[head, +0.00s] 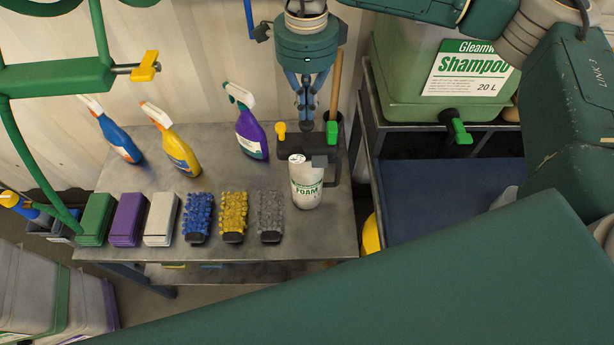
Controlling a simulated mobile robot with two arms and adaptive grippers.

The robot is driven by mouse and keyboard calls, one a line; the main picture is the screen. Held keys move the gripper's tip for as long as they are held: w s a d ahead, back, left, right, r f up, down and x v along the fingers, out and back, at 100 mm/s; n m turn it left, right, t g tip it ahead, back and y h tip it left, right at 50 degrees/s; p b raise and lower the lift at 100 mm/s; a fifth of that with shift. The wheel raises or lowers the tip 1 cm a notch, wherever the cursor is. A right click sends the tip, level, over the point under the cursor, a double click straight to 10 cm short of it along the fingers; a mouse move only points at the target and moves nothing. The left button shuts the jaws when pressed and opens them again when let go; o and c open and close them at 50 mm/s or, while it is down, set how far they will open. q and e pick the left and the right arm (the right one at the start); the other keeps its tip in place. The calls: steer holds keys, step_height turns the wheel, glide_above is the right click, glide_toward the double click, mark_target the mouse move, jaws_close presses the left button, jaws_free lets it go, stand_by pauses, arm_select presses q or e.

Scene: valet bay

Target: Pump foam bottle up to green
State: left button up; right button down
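The foam bottle (306,186), white with a green "FOAM" label, stands upright near the right end of the metal table. My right gripper (306,118) points straight down, just behind and above the bottle. Its fingers come together at the tips, over a dark holder (295,145). I see nothing clearly held between them, and the tips look apart from the bottle. My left gripper is not in view.
The table (225,180) carries spray bottles (250,130), sponge blocks (128,218) and bristle brushes (233,215) left of the foam bottle. A shampoo canister (405,75) stands at the right.

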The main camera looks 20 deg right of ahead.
mark_target(306, 122)
steer(key=shift+f+b, duration=2.3)
steer(key=shift+f, duration=0.15)
steer(key=shift+r+p, duration=0.5)
steer(key=shift+r, duration=0.2)
steer(key=shift+r+p, duration=0.65)
steer(key=shift+r, duration=1.15)
steer(key=shift+f, duration=0.1)
